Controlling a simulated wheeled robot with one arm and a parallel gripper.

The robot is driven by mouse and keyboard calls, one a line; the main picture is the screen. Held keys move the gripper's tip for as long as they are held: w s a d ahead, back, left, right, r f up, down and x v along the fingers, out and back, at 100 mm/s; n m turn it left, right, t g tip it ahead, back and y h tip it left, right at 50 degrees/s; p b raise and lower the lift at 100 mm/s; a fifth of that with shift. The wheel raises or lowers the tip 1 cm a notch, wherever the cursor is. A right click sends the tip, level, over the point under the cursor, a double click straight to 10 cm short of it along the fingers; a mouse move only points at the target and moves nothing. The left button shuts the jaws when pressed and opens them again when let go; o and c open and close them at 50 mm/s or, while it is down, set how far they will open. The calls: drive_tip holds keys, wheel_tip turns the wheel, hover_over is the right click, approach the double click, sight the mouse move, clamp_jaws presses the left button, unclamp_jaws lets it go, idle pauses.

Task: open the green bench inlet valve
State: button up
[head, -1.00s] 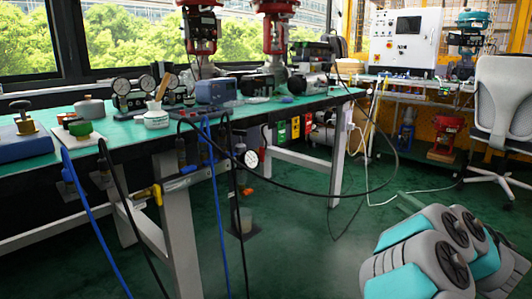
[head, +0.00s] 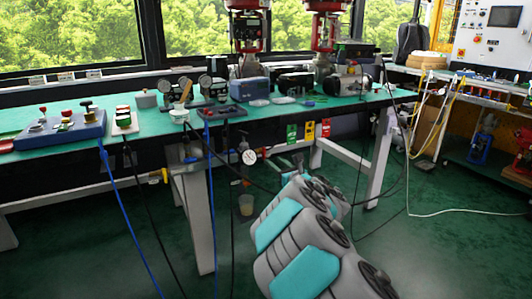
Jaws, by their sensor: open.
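I cannot tell for sure which part is the green bench inlet valve. A green tag (head: 291,132) hangs under the bench's front edge, right of the middle. A small block with green and red buttons (head: 123,117) sits on the bench top at left. A yellow fitting (head: 164,175) shows under the bench edge at left. Nothing is seen touching the tags or fittings.
The green-topped bench (head: 40,140) runs across the picture with gauges (head: 205,82) and a blue box (head: 249,89) on it. Blue and black hoses hang in front. A pressure gauge (head: 249,157) hangs below the edge. The green floor (head: 450,240) at right is mostly clear.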

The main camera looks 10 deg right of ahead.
sight(265, 153)
drive_tip(key=shift+p+x, duration=0.55)
drive_tip(key=shift+x, duration=3.2)
drive_tip(key=shift+d+f, duration=0.1)
drive_tip(key=shift+c, duration=0.2)
clamp_jaws()
